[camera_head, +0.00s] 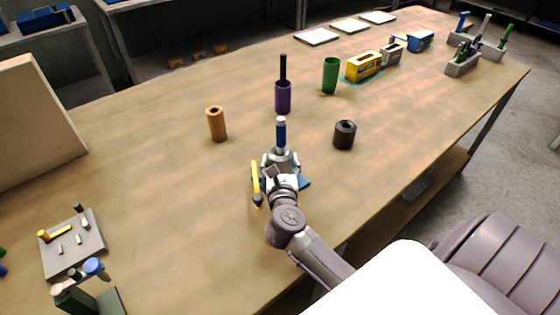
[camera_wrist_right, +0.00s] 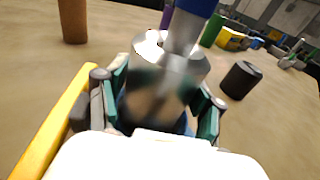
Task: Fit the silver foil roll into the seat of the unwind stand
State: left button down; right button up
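The silver foil roll (camera_head: 281,161) is upright in the middle of the table; it fills the centre of the right wrist view (camera_wrist_right: 160,85). A blue post (camera_head: 281,133) with a pale tip rises from the roll's top, and a blue base (camera_head: 305,183) shows beside my gripper; these look like the unwind stand. My right gripper (camera_head: 281,172) has a teal-padded finger on each side of the roll, also in the wrist view (camera_wrist_right: 162,105). Whether both pads touch it is unclear. The roll's bottom and the seat are hidden. My left gripper is out of view.
A yellow tool (camera_head: 256,184) lies just left of my right gripper. An orange roll (camera_head: 217,124), a purple roll (camera_head: 283,98) with a black post, a green roll (camera_head: 330,76) and a black roll (camera_head: 344,135) stand around. A grey tray (camera_head: 60,262) lies front left.

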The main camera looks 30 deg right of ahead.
jog(key=shift+o, duration=1.3)
jog(key=shift+f, duration=0.2)
jog(key=shift+s+a+f, duration=0.1)
jog(key=shift+s+a, duration=0.15)
jog(key=shift+s+a+f, duration=0.3)
jog(key=shift+s+a, duration=0.2)
jog(key=shift+a, duration=0.1)
jog(key=v, duration=0.5)
jog(key=r+v, duration=0.1)
jog(key=v, duration=0.2)
jog(key=shift+s+d, duration=0.25)
jog(key=shift+s, duration=0.25)
jog(key=shift+s+a, duration=0.15)
jog(key=shift+s, duration=0.15)
jog(key=shift+s+a+r, duration=0.15)
jog(key=shift+s+a, duration=0.05)
jog(key=shift+s, duration=0.05)
jog(key=shift+r, duration=0.1)
